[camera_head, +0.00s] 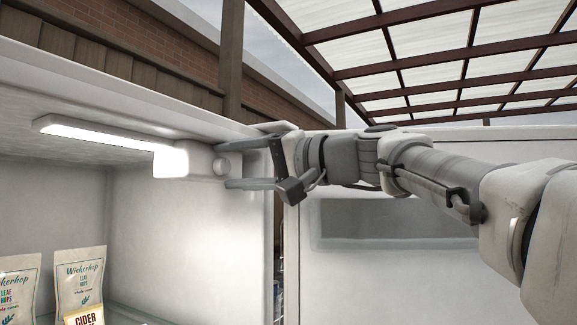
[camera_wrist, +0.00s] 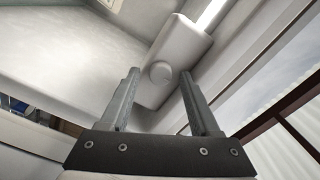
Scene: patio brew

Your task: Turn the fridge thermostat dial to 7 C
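The thermostat dial (camera_head: 221,165) is a small round pale knob on the end of a white housing (camera_head: 187,160) under the fridge's ceiling. In the wrist view the dial (camera_wrist: 160,72) sits on the housing (camera_wrist: 178,50), between my two fingers in the picture. My gripper (camera_head: 228,164) is open, its fingers pointing toward the housing, one above and one below the dial's height. In the wrist view the fingers (camera_wrist: 159,80) stand wide apart with nothing held. I cannot tell how far the fingertips are from the dial. No numbers or pointer on the dial are readable.
A lit lamp bar (camera_head: 105,135) runs left from the housing. Hop bags (camera_head: 80,275) stand on a glass shelf (camera_head: 125,314) below. The open fridge door (camera_head: 400,285) is behind my arm at right. The fridge's upper edge (camera_head: 150,100) lies close above. The space below the housing is clear.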

